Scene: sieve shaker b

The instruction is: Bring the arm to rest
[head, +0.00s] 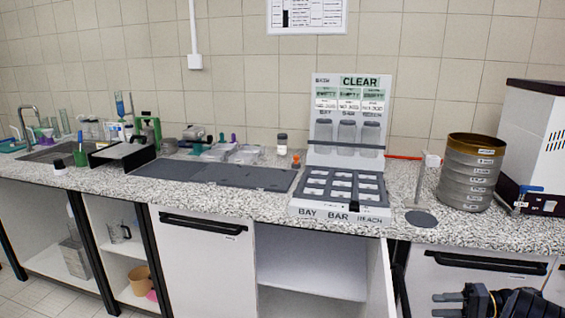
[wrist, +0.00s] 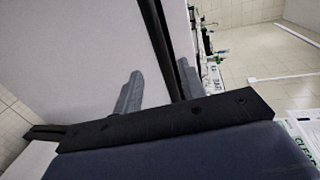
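My gripper (head: 438,304) is low at the bottom right in the head view, in front of the cabinet fronts and below the worktop edge. I cannot tell whether a finger touches the panel. Most of my arm is out of view.
A speckled worktop (head: 255,205) runs across the head view. It bears a stack of sieves (head: 468,175), a display rack (head: 345,140) marked CLEAR and a white machine (head: 535,130). An open cabinet (head: 310,270) has its door (head: 378,285) swung out left of my gripper.

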